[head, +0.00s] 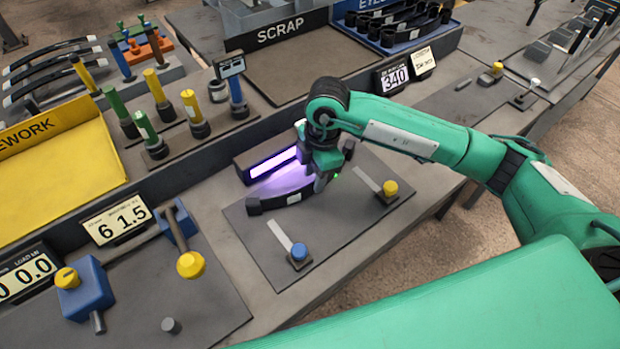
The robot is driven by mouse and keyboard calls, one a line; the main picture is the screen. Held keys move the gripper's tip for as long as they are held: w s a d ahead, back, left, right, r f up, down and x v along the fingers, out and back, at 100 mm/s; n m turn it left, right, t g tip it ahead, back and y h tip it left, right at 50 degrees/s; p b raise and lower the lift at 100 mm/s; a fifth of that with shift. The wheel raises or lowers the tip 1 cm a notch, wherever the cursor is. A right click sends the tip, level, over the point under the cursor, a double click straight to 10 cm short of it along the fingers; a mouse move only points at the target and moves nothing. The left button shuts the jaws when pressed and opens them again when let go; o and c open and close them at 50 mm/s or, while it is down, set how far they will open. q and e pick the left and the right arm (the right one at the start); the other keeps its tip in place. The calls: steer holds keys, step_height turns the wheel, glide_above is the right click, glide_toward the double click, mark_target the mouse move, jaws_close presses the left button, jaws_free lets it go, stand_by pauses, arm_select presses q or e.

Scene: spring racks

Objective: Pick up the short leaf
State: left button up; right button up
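A short dark curved leaf (284,199) lies at the back of the grey plate (262,238), just in front of a glowing violet light bar (272,163). Its left end is a thick dark block, and its right end runs under my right gripper. My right gripper (321,184) points down at the leaf's right part. The fingers are small and partly hidden, so I cannot tell whether they are open or closed on the leaf, or whether the leaf is lifted. My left gripper is out of view.
A blue-knobbed lever (299,252) and a yellow-knobbed lever (389,188) stand on the plate. Left are a yellow rework tray (60,143), upright coloured tools (196,115) and long dark leaves (45,68). The scrap tray (308,66) behind is empty.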

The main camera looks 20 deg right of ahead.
step_height(320, 180, down, 2)
steer(key=shift+a+f, duration=0.1)
steer(key=shift+a, duration=0.05)
steer(key=c, duration=0.7)
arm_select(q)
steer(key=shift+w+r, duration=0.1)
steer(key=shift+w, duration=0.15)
arm_select(e)
jaws_close()
